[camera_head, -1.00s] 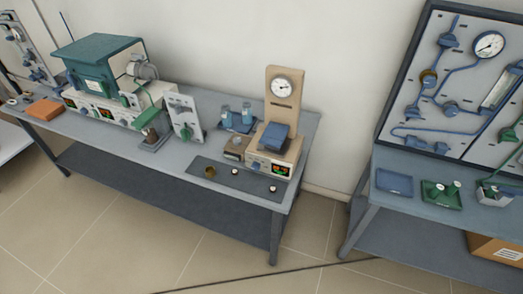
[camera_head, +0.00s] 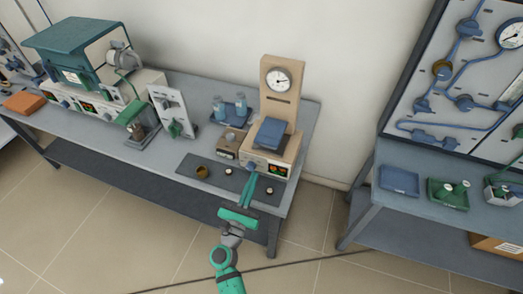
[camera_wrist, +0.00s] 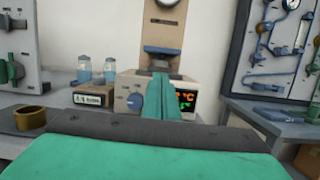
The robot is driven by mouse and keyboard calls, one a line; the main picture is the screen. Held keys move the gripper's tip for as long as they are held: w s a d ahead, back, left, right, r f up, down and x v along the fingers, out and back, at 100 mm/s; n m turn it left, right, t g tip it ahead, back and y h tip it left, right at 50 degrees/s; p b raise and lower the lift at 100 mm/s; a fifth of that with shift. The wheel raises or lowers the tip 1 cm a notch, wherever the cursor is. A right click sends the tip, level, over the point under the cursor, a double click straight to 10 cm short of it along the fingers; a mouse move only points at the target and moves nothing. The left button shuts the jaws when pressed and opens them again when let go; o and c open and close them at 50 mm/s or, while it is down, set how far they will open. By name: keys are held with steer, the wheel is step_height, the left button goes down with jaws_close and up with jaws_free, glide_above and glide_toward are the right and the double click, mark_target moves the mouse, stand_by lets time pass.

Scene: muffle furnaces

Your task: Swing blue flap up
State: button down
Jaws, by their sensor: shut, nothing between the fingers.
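The blue flap (camera_head: 270,132) sits on the front of a beige device (camera_head: 289,152) with a tall back panel and a round dial. It slopes down toward the front, above a panel with a lit display. In the wrist view the flap (camera_wrist: 162,50) shows as a thin blue edge just above and behind my fingers. My green gripper (camera_head: 249,190) is shut and empty, in front of and below the flap, apart from it in the head view. In the wrist view my gripper (camera_wrist: 160,98) covers part of the front panel, between a blue knob (camera_wrist: 136,101) and the display.
A brass ring (camera_head: 202,172) and small white pieces lie on a dark mat at the table's front. A small box with a display and two blue-capped bottles (camera_head: 240,103) stand left of the device. A second table is to the right.

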glide_toward(271, 134)
steer(key=w+f, duration=0.2)
steer(key=w, duration=0.1)
steer(key=shift+r, duration=0.3)
steer(key=shift+r, duration=0.15)
